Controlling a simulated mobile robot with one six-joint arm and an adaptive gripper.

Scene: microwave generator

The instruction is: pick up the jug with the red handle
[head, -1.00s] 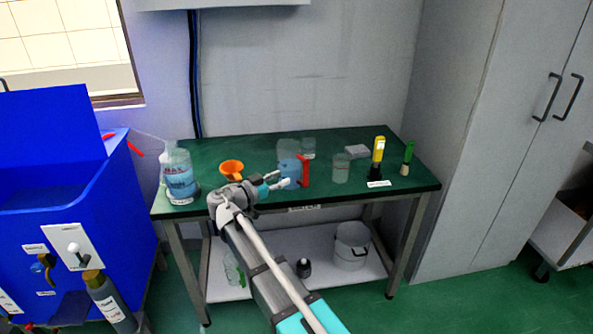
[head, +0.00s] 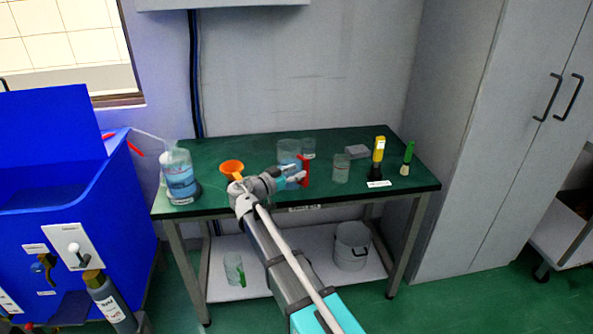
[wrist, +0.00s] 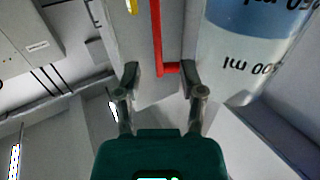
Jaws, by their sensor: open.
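The jug (head: 287,150) is clear with blue liquid and stands on the green table, partly hidden by my arm. Its red handle (head: 305,168) is on its right side. My gripper (head: 297,179) is at the handle, open. In the wrist view my gripper (wrist: 160,74) has its two fingers on either side of the end of the red handle (wrist: 157,35), with gaps visible on both sides. The jug's wall (wrist: 240,50), with blue liquid and inverted volume markings, fills the upper right there.
On the green table (head: 240,149) are an orange funnel (head: 231,168), a large bottle of blue liquid (head: 180,176), a clear beaker (head: 341,168) close right of the jug, another behind, and yellow (head: 378,150) and green-topped (head: 408,155) tools. A wall stands behind.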

